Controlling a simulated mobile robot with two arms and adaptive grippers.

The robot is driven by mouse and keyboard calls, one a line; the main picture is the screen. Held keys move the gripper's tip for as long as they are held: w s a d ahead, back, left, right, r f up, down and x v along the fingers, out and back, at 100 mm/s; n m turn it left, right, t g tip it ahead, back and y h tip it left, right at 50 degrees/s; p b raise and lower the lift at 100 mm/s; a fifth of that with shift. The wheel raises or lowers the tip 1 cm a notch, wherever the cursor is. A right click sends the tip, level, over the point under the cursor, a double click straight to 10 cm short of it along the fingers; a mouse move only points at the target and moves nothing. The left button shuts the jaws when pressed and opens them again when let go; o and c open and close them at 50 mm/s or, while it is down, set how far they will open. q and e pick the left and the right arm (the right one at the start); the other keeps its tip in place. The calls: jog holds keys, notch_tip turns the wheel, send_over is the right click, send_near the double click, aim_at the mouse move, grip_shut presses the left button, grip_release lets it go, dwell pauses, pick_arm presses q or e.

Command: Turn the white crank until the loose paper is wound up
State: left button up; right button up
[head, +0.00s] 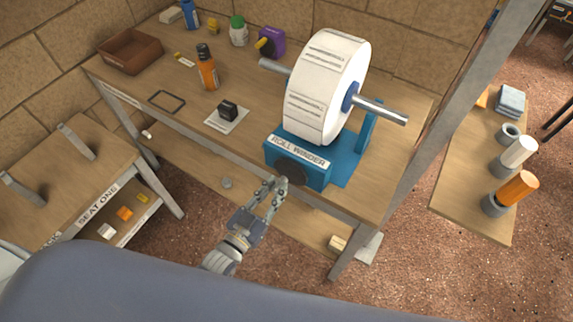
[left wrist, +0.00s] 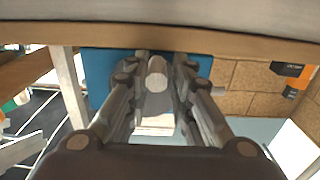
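The roll winder has a blue base (head: 303,168) and a large white paper roll (head: 326,85) with printed lines, on a grey bar. A round dark disc (head: 291,171) is on its front face. My left gripper (head: 275,184) is at this face, just below the disc. In the left wrist view a whitish cylinder (left wrist: 157,73), probably the crank's handle, lies between the fingers of my left gripper (left wrist: 161,60). Whether they press on it is unclear. The white crank cannot be made out in the head view. No loose paper end is clear. My right gripper is out of view.
The winder stands near the front right of the wooden workbench (head: 150,85). A brown tray (head: 130,52), an orange bottle (head: 207,68) and a small black block (head: 228,110) are further left. A metal post (head: 470,85) rises to the right.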

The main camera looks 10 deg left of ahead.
pick_arm(q)
jog(key=shift+w+a+r, duration=0.1)
jog(key=shift+a+r, duration=0.05)
jog(key=shift+a, duration=0.1)
jog(key=shift+w+a+r+p, duration=0.15)
jog(key=shift+a+r+p, duration=0.25)
jog(key=shift+p, duration=0.05)
jog(key=shift+c, duration=1.3)
jog(key=shift+w+a+r+p, duration=0.1)
jog(key=shift+a+r+p, duration=0.2)
jog(key=shift+r+p, duration=0.25)
jog(key=shift+o, duration=0.4)
jog(key=shift+c, duration=0.5)
